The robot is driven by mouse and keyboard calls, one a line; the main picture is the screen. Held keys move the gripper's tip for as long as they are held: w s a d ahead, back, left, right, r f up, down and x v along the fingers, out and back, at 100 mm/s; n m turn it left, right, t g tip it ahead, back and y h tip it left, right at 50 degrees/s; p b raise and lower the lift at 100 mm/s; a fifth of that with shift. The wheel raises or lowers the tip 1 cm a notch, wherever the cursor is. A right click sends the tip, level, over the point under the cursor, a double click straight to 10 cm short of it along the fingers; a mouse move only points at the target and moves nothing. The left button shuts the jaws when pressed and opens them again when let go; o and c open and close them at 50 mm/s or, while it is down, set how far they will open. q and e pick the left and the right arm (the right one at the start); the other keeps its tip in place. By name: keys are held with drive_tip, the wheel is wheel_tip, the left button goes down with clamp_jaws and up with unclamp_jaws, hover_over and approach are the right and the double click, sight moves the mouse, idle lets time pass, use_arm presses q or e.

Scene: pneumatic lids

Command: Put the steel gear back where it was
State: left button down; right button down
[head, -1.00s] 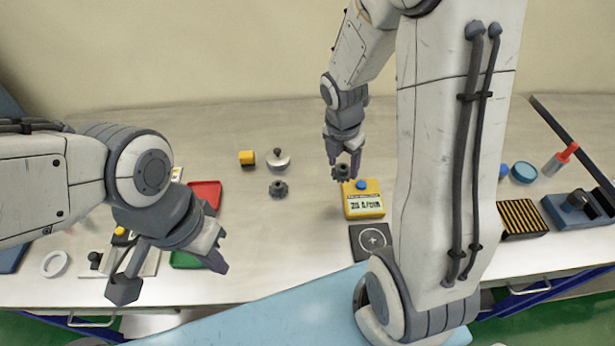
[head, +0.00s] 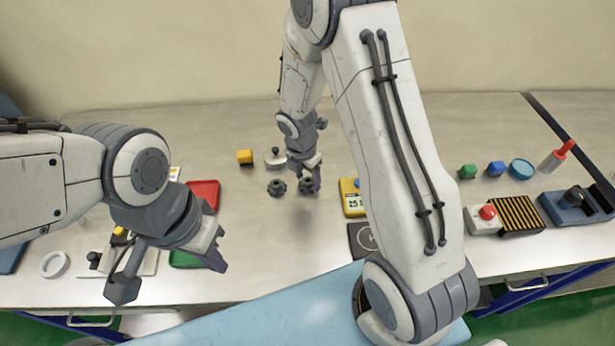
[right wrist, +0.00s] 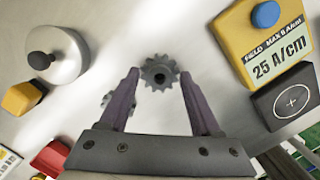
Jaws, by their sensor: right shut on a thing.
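My right gripper (head: 309,178) is shut on a dark grey toothed gear (head: 306,185). In the right wrist view this gear (right wrist: 160,72) sits at the fingertips, its centre hole showing. It appears to be held above the table. A second, similar gear (head: 276,188) rests on the table just to its left; in the right wrist view it (right wrist: 106,99) is partly hidden behind a finger. The pictures do not tell which of the two is steel. My left gripper (head: 168,276) is open and empty over the front left of the table.
A silver knobbed lid (head: 274,160) and a yellow block (head: 245,157) stand behind the gears. To the right are a yellow field meter (head: 350,200) and a black plate with a ring mark (head: 359,238), partly hidden by my right arm. Table around the gears is clear.

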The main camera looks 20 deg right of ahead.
sight(303, 188)
drive_tip(key=shift+f, duration=0.1)
drive_tip(key=shift+c, duration=0.5)
unclamp_jaws()
wheel_tip(303, 188, up, 11)
drive_tip(key=a, duration=0.1)
drive_tip(key=s+a+r+m+y, duration=0.1)
drive_tip(key=s+a+r+m, duration=0.2)
drive_tip(key=s, duration=0.5)
drive_tip(key=s+a+r+m, duration=0.3)
drive_tip(key=s+a+m, duration=0.2)
drive_tip(key=s+m, duration=0.2)
drive_tip(key=s+a+r+m+g+y, duration=0.1)
drive_tip(key=s+a+r+m, duration=0.2)
drive_tip(key=s+m, duration=0.3)
drive_tip(key=s+a, duration=0.1)
drive_tip(key=s, duration=0.1)
drive_tip(key=shift+s+a+m+y+p, duration=0.3)
drive_tip(key=shift+a+p, duration=0.05)
drive_tip(key=shift+a, duration=0.05)
